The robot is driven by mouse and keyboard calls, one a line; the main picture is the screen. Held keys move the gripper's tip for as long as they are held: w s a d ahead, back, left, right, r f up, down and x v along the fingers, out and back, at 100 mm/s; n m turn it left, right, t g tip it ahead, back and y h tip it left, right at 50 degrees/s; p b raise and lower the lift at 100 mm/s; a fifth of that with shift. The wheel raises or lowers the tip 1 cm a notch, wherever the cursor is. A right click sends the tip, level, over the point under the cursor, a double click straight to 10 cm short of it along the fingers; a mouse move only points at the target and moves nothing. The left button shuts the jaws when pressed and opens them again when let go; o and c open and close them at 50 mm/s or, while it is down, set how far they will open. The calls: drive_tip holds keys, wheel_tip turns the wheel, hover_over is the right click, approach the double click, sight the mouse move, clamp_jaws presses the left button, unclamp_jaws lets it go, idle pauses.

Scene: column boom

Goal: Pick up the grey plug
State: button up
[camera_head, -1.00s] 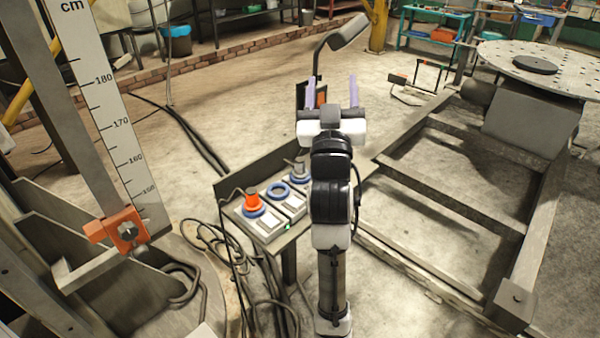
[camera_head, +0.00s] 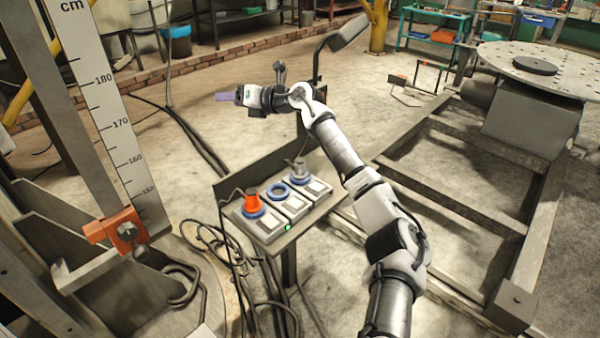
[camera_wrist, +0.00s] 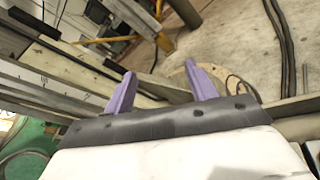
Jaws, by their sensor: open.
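The grey plug (camera_head: 300,168) stands upright in a blue ring on the rightmost of the control boxes, in the head view. My gripper (camera_head: 225,97) is raised above and to the left of it, pointing left, with nothing between its fingers. In the wrist view my gripper (camera_wrist: 158,88) shows two purple fingers spread apart and empty. The plug is not seen in the wrist view.
A panel rises behind the boxes. A measuring column (camera_head: 112,110) with an orange clamp (camera_head: 118,232) stands left; cables hang below.

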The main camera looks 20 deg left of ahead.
drive_tip(key=w+d+f+h, duration=0.3)
drive_tip(key=f+h, duration=0.1)
drive_tip(key=f, duration=0.2)
drive_tip(key=t+h, duration=0.2)
drive_tip(key=h, duration=0.6)
approach(301, 160)
drive_tip(key=x, duration=0.3)
drive_tip(key=p+x, duration=0.1)
drive_tip(key=x, duration=0.1)
drive_tip(key=shift+w+a+r, duration=0.1)
drive_tip(key=shift+w+r, duration=0.05)
drive_tip(key=shift+w, duration=0.1)
drive_tip(key=x, duration=0.4)
drive_tip(key=shift+s+f+p, duration=0.3)
drive_tip(key=shift+f+p, duration=0.05)
drive_tip(key=shift+x, duration=0.75)
drive_tip(key=c, duration=1.2)
drive_tip(key=shift+o, duration=0.2)
drive_tip(key=shift+r, duration=0.2)
